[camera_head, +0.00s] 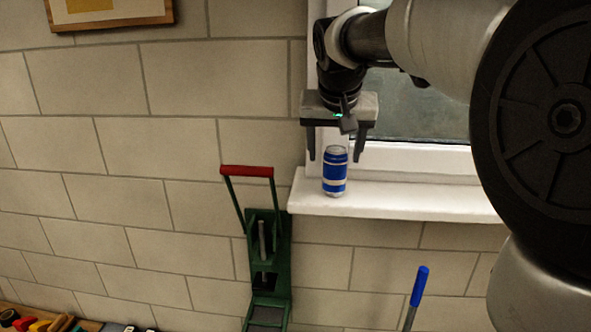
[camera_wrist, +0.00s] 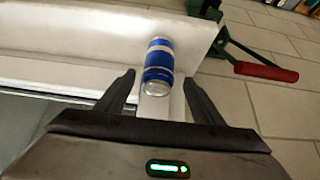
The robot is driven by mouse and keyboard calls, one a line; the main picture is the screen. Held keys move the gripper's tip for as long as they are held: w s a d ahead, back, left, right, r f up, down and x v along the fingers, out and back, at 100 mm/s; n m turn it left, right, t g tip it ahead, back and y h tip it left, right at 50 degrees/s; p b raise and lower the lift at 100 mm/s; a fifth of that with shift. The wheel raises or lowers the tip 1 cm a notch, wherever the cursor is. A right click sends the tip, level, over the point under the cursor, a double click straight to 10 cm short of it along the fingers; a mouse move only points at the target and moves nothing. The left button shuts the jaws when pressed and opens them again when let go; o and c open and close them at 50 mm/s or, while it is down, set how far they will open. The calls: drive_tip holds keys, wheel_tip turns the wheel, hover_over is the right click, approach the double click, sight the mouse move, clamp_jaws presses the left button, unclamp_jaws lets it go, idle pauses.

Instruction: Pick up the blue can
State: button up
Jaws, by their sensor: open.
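The blue can (camera_head: 335,172) has silver bands and stands upright on the white window sill, near its left end. My gripper (camera_head: 336,158) points down just above the can in the head view, with one finger on each side of the can's top. In the wrist view the blue can (camera_wrist: 158,62) lies ahead, between and a little beyond the two open fingertips (camera_wrist: 158,85). The fingers look apart from the can, with nothing held. How far the fingertips are from the can in depth is hard to tell.
The white sill (camera_head: 420,203) runs right below a window. A green tool with a red handle (camera_head: 247,171) stands against the block wall, left of the sill. A blue-topped handle (camera_head: 419,286) rises below the sill. A picture frame (camera_head: 110,20) hangs upper left.

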sight(335, 169)
drive_tip(key=p+x, duration=0.1)
drive_tip(key=x, duration=0.6)
drive_tip(key=shift+w+d+f, duration=0.15)
drive_tip(key=shift+d+f, duration=0.05)
drive_tip(key=shift+f, duration=0.1)
drive_tip(key=c, duration=1.1)
drive_tip(key=shift+r, duration=0.1)
